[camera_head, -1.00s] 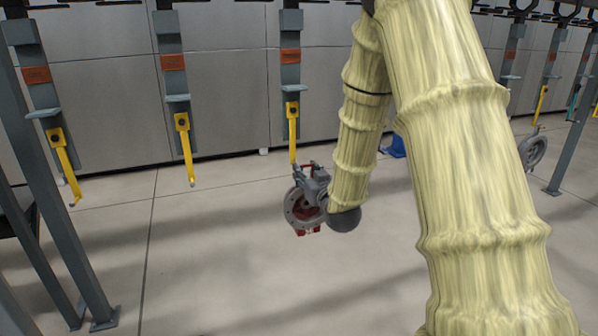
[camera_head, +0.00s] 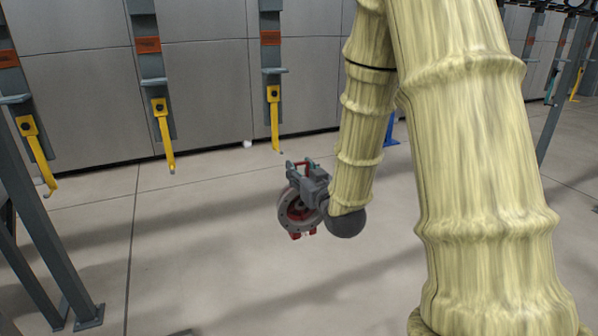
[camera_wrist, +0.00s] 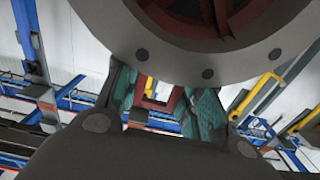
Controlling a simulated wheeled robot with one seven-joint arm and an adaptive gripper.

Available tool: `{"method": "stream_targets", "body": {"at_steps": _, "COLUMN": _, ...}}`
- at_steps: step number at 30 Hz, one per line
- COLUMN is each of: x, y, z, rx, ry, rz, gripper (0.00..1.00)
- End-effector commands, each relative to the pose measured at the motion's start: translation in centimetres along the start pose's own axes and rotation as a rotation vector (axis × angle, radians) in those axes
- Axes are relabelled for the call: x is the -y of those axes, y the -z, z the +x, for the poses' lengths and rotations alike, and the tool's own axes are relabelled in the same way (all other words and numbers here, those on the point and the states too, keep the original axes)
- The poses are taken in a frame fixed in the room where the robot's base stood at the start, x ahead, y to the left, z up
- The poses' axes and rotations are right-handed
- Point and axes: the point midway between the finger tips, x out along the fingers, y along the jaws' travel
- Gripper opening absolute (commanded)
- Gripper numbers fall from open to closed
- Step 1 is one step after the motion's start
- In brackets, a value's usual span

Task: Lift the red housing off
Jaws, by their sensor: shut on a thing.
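The red housing (camera_head: 297,214) has a grey round flange with bolt holes and red parts at its top and bottom. My gripper (camera_head: 308,178) is shut on its upper red part and holds it in the air. The housing hangs below and right of a yellow hook (camera_head: 275,118), apart from it. In the wrist view the flange (camera_wrist: 215,65) fills the top, and my gripper's teal-padded fingers (camera_wrist: 165,105) close around a red piece (camera_wrist: 158,92). The exact contact is partly hidden.
More empty yellow hooks (camera_head: 164,135) (camera_head: 36,150) hang on grey carriers to the left. A grey frame post (camera_head: 45,230) stands at the left and another (camera_head: 558,95) at the right. Open floor (camera_head: 220,270) lies below the housing.

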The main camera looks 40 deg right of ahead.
Motion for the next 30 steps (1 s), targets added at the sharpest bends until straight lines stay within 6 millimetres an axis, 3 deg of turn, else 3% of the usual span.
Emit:
{"method": "stream_targets", "body": {"at_steps": 14, "x": 0.0, "y": -0.7, "z": 0.1, "rx": -0.005, "ry": 0.001, "rz": 0.000, "gripper": 0.00}}
{"method": "stream_targets", "body": {"at_steps": 30, "x": 0.0, "y": -0.7, "z": -1.5, "rx": -0.006, "ry": 0.000, "rz": 0.000, "gripper": 0.00}}
